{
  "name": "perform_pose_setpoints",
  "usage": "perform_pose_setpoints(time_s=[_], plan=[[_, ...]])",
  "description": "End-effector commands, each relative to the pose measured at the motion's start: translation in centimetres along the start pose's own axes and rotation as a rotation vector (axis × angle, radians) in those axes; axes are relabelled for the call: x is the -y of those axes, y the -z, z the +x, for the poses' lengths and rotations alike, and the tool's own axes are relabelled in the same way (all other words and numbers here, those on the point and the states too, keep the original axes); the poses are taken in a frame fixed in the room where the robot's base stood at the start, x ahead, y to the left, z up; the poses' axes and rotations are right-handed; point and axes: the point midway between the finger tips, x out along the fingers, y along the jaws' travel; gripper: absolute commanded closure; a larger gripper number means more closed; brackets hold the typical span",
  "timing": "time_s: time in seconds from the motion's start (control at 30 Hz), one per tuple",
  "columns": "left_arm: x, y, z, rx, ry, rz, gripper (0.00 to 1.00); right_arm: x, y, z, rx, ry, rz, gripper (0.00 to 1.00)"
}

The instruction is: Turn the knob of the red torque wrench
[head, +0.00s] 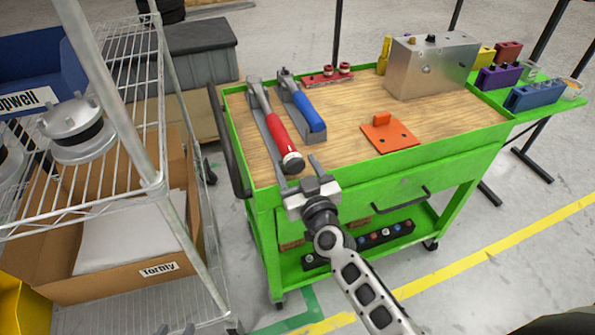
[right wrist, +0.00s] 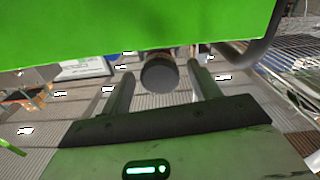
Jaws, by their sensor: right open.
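The red torque wrench (head: 277,128) lies in a grey holder at the left side of the green cart's wooden top, its handle pointing toward me. Its knob (head: 293,163) is the dark and silver round end nearest me. My right gripper (head: 300,168) is open at the cart's near edge, just in front of the knob. In the right wrist view the dark knob (right wrist: 158,73) shows between the two spread fingers of the right gripper (right wrist: 163,85), with gaps visible on both sides. My left gripper is not in view.
A blue wrench (head: 302,107) lies just right of the red one. An orange bracket (head: 389,134) and a metal box (head: 430,66) stand farther right on the green cart (head: 395,172). A wire shelf (head: 85,205) is close on the left.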

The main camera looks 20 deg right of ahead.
Motion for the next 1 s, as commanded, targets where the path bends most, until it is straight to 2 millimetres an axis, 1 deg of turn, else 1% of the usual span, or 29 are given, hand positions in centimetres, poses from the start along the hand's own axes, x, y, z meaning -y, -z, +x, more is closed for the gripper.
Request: perform_pose_setpoints(time_s=[0.23, 0.27, 0.3, 0.37, 0.4, 0.43, 0.77, 1.0], plan=[[-0.07, -0.19, -0.06, 0.005, -0.002, 0.0, 0.64, 0.0, 0.02, 0.09, 0.0, 0.0, 0.0, 0.39], [-0.07, -0.18, -0.06, 0.005, -0.002, 0.0, 0.64, 0.0, 0.01, 0.09, 0.0, 0.0, 0.0, 0.41], [-0.07, -0.18, -0.06, 0.004, -0.002, 0.001, 0.64, 0.0, 0.01, 0.08, 0.0, 0.0, 0.0, 0.52], [-0.07, -0.17, -0.05, 0.004, -0.002, 0.001, 0.64, 0.0, 0.01, 0.08, 0.0, 0.0, 0.0, 0.69], [-0.08, -0.16, -0.05, 0.003, -0.002, 0.001, 0.64, 0.0, 0.01, 0.08, 0.0, 0.0, 0.0, 0.8], [-0.08, -0.15, -0.05, 0.003, -0.002, 0.001, 0.64, 0.0, 0.01, 0.07, 0.0, 0.0, 0.0, 0.83], [0.0, 0.25, 0.07, -0.006, -0.001, 0.003, 0.64, -0.01, 0.02, 0.06, 0.0, 0.0, 0.033, 0.83], [0.06, 0.56, 0.01, -0.009, 0.001, 0.004, 0.64, 0.0, 0.04, 0.06, 0.001, 0.001, 0.164, 0.83]])
